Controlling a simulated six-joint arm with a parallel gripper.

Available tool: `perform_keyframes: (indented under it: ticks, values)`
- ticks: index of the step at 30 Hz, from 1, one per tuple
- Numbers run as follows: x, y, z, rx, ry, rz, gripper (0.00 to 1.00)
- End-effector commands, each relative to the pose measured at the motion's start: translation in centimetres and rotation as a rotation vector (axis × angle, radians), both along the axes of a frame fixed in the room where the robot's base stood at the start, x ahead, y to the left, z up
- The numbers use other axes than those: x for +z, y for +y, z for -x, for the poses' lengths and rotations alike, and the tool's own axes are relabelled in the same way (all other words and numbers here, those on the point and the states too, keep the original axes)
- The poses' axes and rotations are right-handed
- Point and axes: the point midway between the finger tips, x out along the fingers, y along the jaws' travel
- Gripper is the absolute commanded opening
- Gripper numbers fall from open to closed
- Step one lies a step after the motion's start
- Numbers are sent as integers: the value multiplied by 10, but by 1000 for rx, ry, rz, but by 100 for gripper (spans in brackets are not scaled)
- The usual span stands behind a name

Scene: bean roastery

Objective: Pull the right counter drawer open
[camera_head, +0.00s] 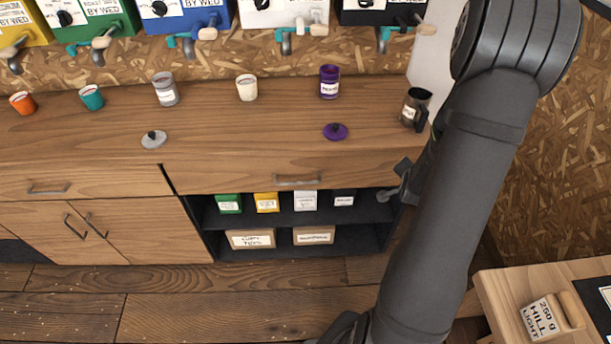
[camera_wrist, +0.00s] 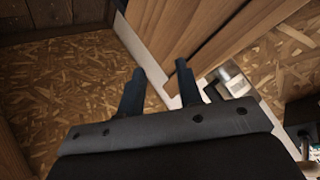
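The right counter drawer (camera_head: 235,178) is a wide wooden front under the countertop. It looks closed, flush with the counter. Its pale bar handle (camera_head: 297,180) is at the middle right of the front. My gripper (camera_head: 388,194) is at the right end of the counter, right of the handle and apart from it, partly hidden behind my arm. In the wrist view my gripper's two dark fingers (camera_wrist: 160,84) are spread with nothing between them. The handle cannot be made out in the wrist view.
Below the drawer is an open dark shelf (camera_head: 265,243) with small bags and boxes. A metal jug (camera_head: 415,108) stands at the counter's right end; a purple canister (camera_head: 330,82) and purple lid (camera_head: 335,131) are nearby. A wooden table (camera_head: 500,300) is at lower right. Floor before the drawer is clear.

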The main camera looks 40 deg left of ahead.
Motion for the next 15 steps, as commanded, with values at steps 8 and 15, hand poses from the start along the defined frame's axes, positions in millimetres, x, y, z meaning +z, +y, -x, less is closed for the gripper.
perform_keyframes:
  ticks: [8,15]
  values:
    - [-44,46,22,218,15,-285,32]
    - [-72,85,90,436,243,-639,32]
